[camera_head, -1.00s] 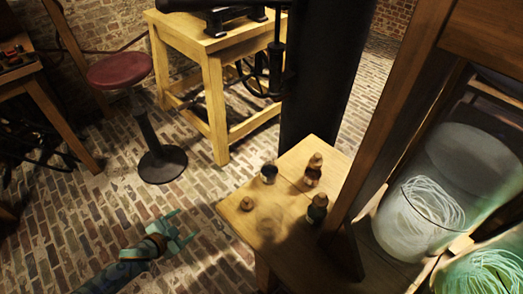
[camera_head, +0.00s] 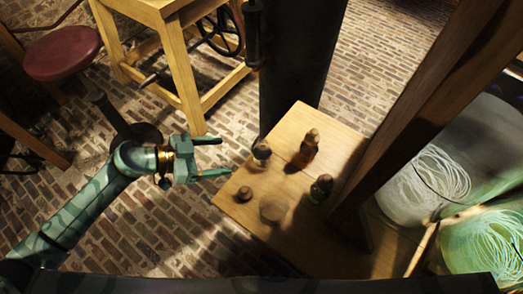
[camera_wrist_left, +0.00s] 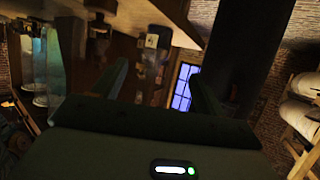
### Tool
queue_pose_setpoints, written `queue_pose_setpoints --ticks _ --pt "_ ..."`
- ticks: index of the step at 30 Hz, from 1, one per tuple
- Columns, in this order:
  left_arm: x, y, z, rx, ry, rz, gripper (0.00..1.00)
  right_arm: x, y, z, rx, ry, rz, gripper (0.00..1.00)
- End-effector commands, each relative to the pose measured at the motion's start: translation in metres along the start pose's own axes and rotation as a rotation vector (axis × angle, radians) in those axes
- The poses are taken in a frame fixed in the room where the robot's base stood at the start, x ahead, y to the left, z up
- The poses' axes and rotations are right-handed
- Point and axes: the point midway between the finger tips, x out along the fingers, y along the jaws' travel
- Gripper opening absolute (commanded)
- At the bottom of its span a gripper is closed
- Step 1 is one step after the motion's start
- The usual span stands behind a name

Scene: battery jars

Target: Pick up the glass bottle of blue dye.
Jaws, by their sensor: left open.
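Two stoppered bottles stand on the wooden table in the head view. The far one (camera_head: 308,145) looks amber-brown. The nearer one (camera_head: 321,189) is dark, and its colour is too dim to tell for sure; no bottle shows clearly blue. My left gripper (camera_head: 222,157) is open and empty, left of the table and its things, with its fingers pointing right towards them. It is apart from both bottles. In the left wrist view its two fingers (camera_wrist_left: 162,88) are spread with nothing held between them. My right gripper is not in view.
The table (camera_head: 345,150) also bears a small cup (camera_head: 261,151), a small round piece (camera_head: 244,193) and a round disc-like thing (camera_head: 272,210). A thick wooden post (camera_head: 410,120) rises at the table's right, before large glass jars (camera_head: 433,185). A dark column (camera_head: 297,60) stands behind.

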Motion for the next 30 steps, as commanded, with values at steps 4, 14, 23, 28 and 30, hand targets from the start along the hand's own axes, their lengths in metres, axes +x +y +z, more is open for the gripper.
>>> queue_pose_setpoints --ticks 4,14,23,28,30 --pt "0.042 0.000 0.004 -0.003 0.003 0.003 0.72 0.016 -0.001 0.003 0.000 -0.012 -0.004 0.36" --pt "0.081 0.000 0.002 0.001 0.001 0.000 0.72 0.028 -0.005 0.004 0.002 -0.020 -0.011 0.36" --pt "0.126 0.004 0.004 -0.001 0.001 0.000 0.72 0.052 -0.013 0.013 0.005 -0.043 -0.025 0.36" --pt "0.129 0.004 0.000 0.002 0.000 -0.002 0.72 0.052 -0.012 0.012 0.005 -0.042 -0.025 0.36" --pt "0.129 0.004 0.000 0.002 0.000 -0.002 0.72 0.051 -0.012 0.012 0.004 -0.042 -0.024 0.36"
